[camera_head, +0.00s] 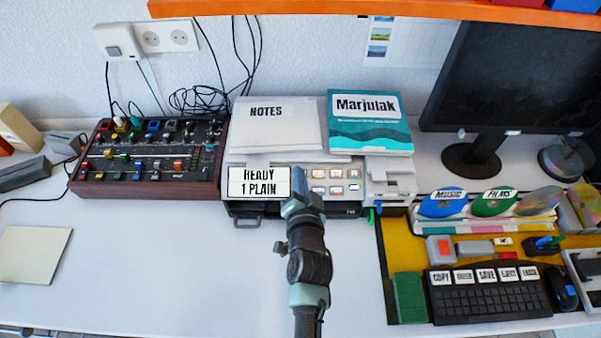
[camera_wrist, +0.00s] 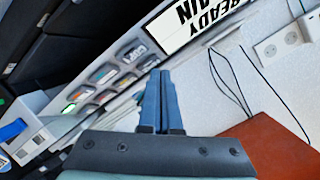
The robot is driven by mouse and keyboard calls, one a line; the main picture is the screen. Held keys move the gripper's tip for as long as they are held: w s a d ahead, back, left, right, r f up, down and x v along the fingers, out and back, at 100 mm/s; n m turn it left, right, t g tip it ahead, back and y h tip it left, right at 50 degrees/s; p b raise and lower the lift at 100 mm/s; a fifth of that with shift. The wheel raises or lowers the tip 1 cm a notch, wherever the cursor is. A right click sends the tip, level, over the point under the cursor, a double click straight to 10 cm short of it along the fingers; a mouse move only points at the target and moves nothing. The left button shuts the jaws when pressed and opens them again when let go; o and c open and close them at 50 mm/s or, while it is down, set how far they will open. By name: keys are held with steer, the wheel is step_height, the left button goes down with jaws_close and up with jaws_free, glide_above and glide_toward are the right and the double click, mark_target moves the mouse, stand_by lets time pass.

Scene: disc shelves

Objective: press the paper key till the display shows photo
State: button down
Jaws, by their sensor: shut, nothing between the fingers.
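The printer's display (camera_head: 258,182) reads "READY 1 PLAIN" in black on white. It also shows upside down in the wrist view (camera_wrist: 190,20). Two rows of small keys (camera_head: 336,174) lie to the right of the display, and they show in the wrist view (camera_wrist: 104,72) too. Their labels are too small or slanted for me to tell which is the paper key. My gripper (camera_head: 298,175) is shut and empty, between the display and the visible keys. In the wrist view its blue fingertips (camera_wrist: 160,76) are beside the key nearest the display; I cannot tell whether they touch it.
A notes pad (camera_head: 277,125) and a teal book (camera_head: 370,125) lie on top of the printer. A knobbed mixer box (camera_head: 150,155) stands to the left. A keyboard (camera_head: 485,297), disc racks and a monitor (camera_head: 520,75) are to the right. The desk's front left is mostly clear.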

steer(key=shift+w+f+b, duration=0.15)
steer(key=shift+f+b, duration=0.25)
steer(key=shift+b, duration=0.05)
stand_by(0.6)
steer(key=shift+r, duration=0.1)
steer(key=shift+s+r+p, duration=0.4)
steer(key=shift+r+p, duration=0.3)
steer(key=shift+p, duration=0.15)
steer(key=s+r+p, duration=0.1)
steer(key=r+p, duration=0.1)
steer(key=s+r+p, duration=0.1)
steer(key=r+p, duration=0.1)
steer(key=shift+s+r, duration=0.2)
stand_by(0.9)
